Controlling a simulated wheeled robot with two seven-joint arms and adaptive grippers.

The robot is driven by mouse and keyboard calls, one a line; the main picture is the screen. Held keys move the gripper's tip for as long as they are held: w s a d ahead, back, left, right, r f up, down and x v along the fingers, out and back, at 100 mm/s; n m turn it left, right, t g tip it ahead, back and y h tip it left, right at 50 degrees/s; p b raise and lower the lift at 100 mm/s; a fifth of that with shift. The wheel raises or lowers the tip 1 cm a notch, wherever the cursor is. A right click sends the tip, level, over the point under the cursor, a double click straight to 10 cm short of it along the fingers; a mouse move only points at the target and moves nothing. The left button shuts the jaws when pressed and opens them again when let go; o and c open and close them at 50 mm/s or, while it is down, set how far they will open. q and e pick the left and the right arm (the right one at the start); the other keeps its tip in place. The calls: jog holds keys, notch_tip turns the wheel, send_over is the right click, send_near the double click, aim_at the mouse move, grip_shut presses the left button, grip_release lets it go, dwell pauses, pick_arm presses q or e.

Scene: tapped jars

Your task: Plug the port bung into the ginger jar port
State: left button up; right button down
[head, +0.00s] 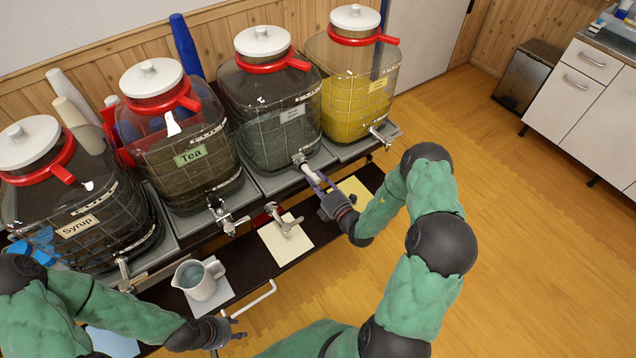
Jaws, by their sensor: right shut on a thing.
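The third jar (272,100), with a white lid, red collar and dark contents, has a label too small to read. Its front port fitting (299,159) is low on its wall, with no tap there. My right gripper (317,181) is shut on a small pale piece, apparently the port bung (310,173), right in front of that port. Whether the bung is inside the port or only against it, I cannot tell. My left gripper (236,330) is empty and open at the front, below the pitcher.
A loose metal tap (284,222) lies on a cream card (298,246). Tapped jars stand either side: Syrup (95,215), Tea (185,150) and a yellow-filled one (355,95). A white pitcher (200,283) stands front left, near a white rail (262,298).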

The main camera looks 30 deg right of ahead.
jog(key=shift+w, duration=0.95)
dwell(0.4)
jog(key=c, duration=0.8)
grip_release()
jog(key=shift+c, duration=0.2)
jog(key=shift+o, duration=1.4)
jog(key=shift+s+d+p, duration=0.1)
jog(key=shift+s+p, duration=0.65)
jog(key=shift+s, duration=1.5)
jog(key=shift+s, duration=0.1)
